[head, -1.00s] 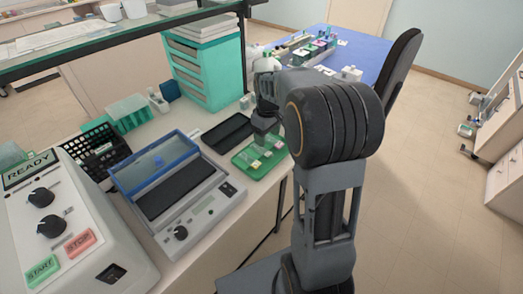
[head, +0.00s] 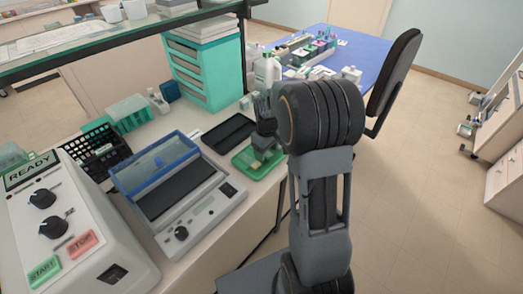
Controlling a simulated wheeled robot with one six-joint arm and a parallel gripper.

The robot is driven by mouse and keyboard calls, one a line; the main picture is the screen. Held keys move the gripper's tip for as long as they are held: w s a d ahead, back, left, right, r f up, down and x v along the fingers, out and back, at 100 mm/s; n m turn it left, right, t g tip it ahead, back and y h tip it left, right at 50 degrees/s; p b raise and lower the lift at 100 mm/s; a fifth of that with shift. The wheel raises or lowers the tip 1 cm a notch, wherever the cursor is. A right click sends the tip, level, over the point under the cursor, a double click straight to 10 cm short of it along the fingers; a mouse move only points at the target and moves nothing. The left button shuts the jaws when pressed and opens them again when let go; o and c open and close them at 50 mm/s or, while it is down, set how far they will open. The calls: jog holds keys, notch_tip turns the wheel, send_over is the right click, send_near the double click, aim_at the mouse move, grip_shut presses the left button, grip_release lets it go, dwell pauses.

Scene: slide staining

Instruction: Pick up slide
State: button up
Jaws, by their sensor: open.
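A green tray (head: 240,160) lies on the bench near its front edge, and small pale slides (head: 256,164) lie in it. My gripper (head: 260,158) is over the tray, pointing down, with its fingertips low by the slides. It is open. Whether the fingertips are around or beside a slide is too small to tell. My arm and gripper hide the right part of the tray.
A black tray (head: 229,133) lies just behind the green one. A blue-lidded device (head: 185,195) stands to the left, with a control box (head: 70,230) beyond it. A teal drawer unit (head: 205,75) and a white bottle (head: 267,72) stand behind. The floor at right is clear.

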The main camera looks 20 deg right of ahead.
jog(key=c, duration=1)
jog(key=shift+r, duration=0.1)
